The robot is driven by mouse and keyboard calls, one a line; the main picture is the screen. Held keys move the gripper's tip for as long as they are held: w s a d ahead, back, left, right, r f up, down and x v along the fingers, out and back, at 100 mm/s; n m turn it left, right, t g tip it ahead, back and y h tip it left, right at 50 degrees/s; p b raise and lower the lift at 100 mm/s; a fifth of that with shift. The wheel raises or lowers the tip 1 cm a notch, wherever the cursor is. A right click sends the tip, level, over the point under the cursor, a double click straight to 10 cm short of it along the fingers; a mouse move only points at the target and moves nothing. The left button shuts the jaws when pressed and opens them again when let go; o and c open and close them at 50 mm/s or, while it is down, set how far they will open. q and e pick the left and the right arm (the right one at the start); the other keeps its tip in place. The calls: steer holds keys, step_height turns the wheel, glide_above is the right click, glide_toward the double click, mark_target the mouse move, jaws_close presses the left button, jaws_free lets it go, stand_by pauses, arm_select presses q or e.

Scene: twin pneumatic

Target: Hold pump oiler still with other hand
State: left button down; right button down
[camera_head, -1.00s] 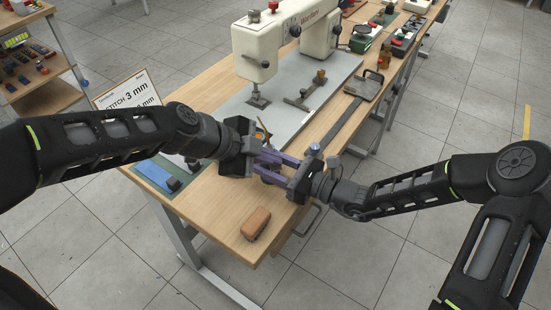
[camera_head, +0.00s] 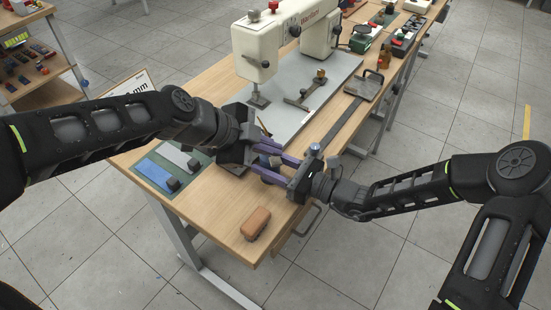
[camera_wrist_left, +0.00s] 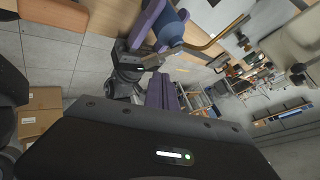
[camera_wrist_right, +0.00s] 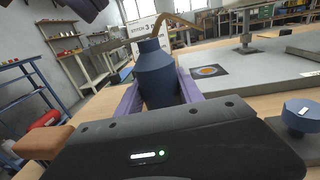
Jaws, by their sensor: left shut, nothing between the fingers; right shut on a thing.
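The pump oiler (camera_wrist_right: 155,77) is a dark blue can with a thin copper spout. In the right wrist view it stands upright between the purple fingers of my right gripper, which is shut on it. In the head view my right gripper (camera_head: 272,177) is near the table's front corner, and the can is mostly hidden by fingers. My left gripper (camera_head: 281,154) is shut and empty, its purple fingers close beside the oiler on the far side. The left wrist view shows these closed fingers (camera_wrist_left: 161,92) below the oiler (camera_wrist_left: 170,27); I cannot tell whether they touch it.
A cream sewing machine (camera_head: 285,40) stands on a grey plate behind the grippers. A brown block (camera_head: 255,223) lies at the near corner. A blue-topped knob (camera_head: 314,149) is close to my right gripper. A green mat (camera_head: 165,172) with blue and grey pieces lies to the left.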

mark_target(271, 162)
arm_select(q)
steer(key=shift+r, duration=2.5)
arm_select(e)
steer(key=c, duration=0.7)
jaws_free()
steer(key=v, duration=1.2)
